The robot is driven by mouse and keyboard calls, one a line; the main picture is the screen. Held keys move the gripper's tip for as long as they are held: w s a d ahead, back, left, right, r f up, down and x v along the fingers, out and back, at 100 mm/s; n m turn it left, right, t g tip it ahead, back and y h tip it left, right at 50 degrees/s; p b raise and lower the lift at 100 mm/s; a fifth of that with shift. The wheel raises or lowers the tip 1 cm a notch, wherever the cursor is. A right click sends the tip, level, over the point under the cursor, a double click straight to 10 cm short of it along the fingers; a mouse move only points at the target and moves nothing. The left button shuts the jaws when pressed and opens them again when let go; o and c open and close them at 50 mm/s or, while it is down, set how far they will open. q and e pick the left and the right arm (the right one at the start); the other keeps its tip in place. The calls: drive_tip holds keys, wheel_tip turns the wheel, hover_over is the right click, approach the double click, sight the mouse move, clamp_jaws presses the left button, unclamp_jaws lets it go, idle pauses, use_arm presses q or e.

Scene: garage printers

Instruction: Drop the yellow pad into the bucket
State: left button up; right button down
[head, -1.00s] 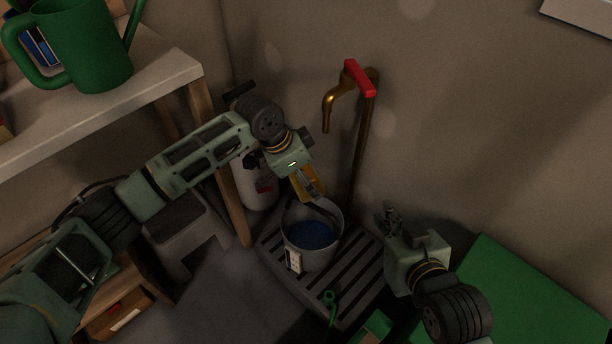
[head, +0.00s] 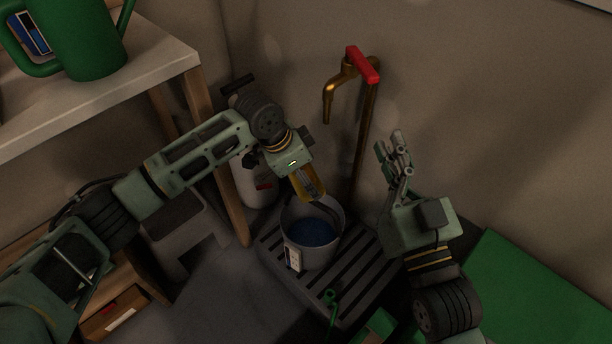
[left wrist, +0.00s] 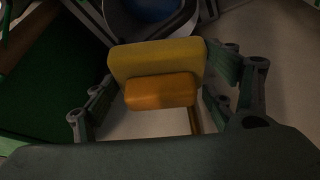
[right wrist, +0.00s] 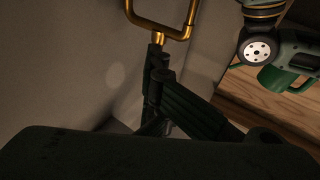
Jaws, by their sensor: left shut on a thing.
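The yellow pad (head: 314,186) is held in my left gripper (head: 310,190), which points down over the bucket's rear rim. In the left wrist view the pad (left wrist: 157,56), yellow with an orange block on it, sits between the two fingers. The grey bucket (head: 301,254), with a blue inside and a white label, stands upright on a slatted grey platform. Part of it shows beyond the pad in the left wrist view (left wrist: 186,22). My right gripper (head: 394,150) is raised right of the bucket, with its fingers together and empty.
A brass tap (head: 329,100) with a red handle rises behind the bucket. The slatted platform (head: 345,300) lies under it. A white bottle (head: 254,185) stands behind my left arm. A shelf with a green watering can (head: 85,45) is at upper left, and a green panel (head: 530,290) at lower right.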

use_arm(q)
drive_tip(key=shift+f+b, duration=0.75)
drive_tip(key=shift+b, duration=0.15)
use_arm(e)
drive_tip(key=s+r+t+y, duration=0.2)
drive_tip(key=s+r+t, duration=0.3)
drive_tip(key=r, duration=0.4)
drive_tip(key=shift+s+d+t+y, duration=0.15)
drive_tip(key=shift+s+t+y, duration=0.15)
drive_tip(key=shift+t, duration=0.2)
use_arm(q)
drive_tip(key=o, duration=1.3)
drive_tip(key=shift+o, duration=0.2)
drive_tip(key=v, duration=1.2)
drive_tip(key=shift+s+a+f, duration=0.1)
drive_tip(key=shift+f, duration=0.05)
